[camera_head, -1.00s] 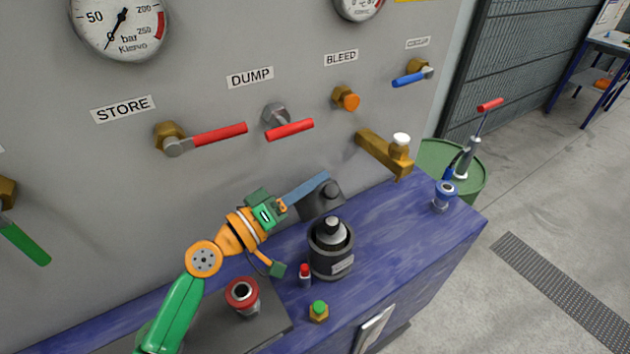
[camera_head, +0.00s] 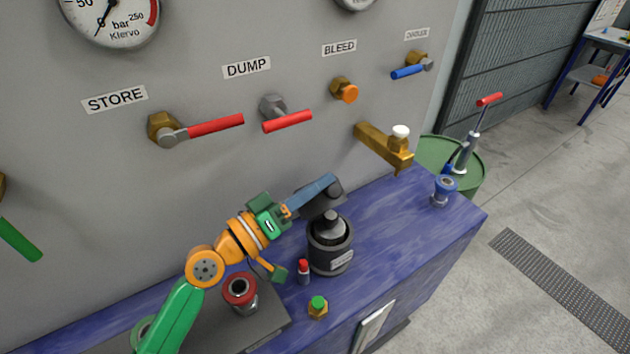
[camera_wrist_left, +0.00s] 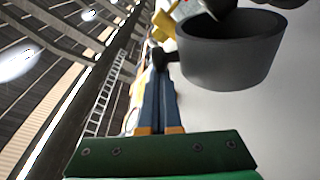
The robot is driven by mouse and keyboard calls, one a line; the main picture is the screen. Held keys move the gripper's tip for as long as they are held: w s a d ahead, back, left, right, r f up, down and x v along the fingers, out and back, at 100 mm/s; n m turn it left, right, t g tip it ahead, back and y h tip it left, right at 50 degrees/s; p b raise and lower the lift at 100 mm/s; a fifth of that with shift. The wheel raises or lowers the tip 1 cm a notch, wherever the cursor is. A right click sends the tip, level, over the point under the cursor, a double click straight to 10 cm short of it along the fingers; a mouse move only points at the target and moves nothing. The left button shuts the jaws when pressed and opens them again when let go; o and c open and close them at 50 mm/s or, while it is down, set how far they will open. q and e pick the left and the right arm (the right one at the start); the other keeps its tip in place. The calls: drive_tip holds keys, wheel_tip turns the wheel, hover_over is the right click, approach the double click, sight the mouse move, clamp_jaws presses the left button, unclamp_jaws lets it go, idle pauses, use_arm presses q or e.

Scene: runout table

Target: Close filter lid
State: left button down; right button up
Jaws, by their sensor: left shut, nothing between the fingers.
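The filter is a dark grey cylinder (camera_head: 330,256) standing on the blue bench, with a black rounded piece showing at its top. Its dark grey lid (camera_head: 318,208) stands raised and tilted behind it, on the wall side. In the left wrist view the lid appears as a grey cup shape (camera_wrist_left: 230,55) with a dark knob at its left, just beyond my fingertips. My left gripper (camera_head: 334,180) has its blue fingers shut with nothing between them, and they cover part of the lid's upper edge. I cannot tell whether they touch it. My right gripper is out of view.
A small red-capped item (camera_head: 303,271), a green-topped brass fitting (camera_head: 317,308) and a red-ringed fitting (camera_head: 240,290) stand near the filter. A brass tap (camera_head: 385,148) juts from the panel.

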use_arm(q)
drive_tip(key=shift+s+d+f, duration=0.25)
drive_tip(key=shift+s, duration=0.05)
drive_tip(key=s+d+f+m+h+b, duration=0.1)
drive_tip(key=s+d+f+m+b, duration=0.3)
drive_tip(key=s+f+m+b, duration=0.1)
drive_tip(key=shift+s+d+f+b, duration=0.2)
drive_tip(key=shift+s+f+b, duration=0.35)
drive_tip(key=shift+f+b, duration=0.5)
drive_tip(key=shift+f, duration=0.2)
